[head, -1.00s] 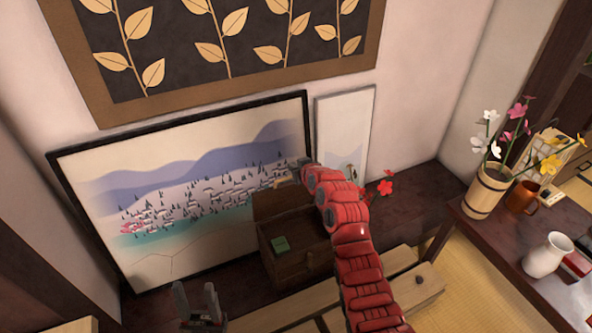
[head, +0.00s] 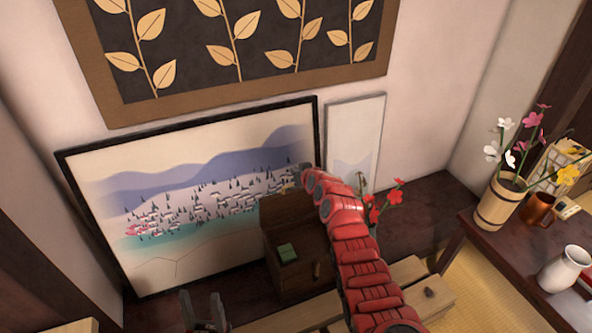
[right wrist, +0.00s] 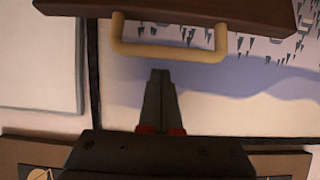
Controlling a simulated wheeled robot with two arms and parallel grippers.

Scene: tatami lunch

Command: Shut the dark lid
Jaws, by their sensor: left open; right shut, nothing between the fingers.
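The dark lid (head: 285,212) stands raised at the back of a dark wooden box (head: 295,262), in front of the landscape picture. In the right wrist view the lid's edge (right wrist: 180,10) crosses the top, with a tan handle (right wrist: 170,50) on it. My right gripper (right wrist: 160,75) is shut and empty, its tips just below the handle in that view and apparently apart from it. In the head view my red right arm hides that gripper and part of the box. My left gripper (head: 203,300) is open and empty, low at the bottom edge, left of the box.
The framed landscape (head: 150,190) and a narrow white panel (head: 355,130) lean behind. Red flowers (head: 385,200) are right of my arm. A low table at right holds a vase (head: 565,268).

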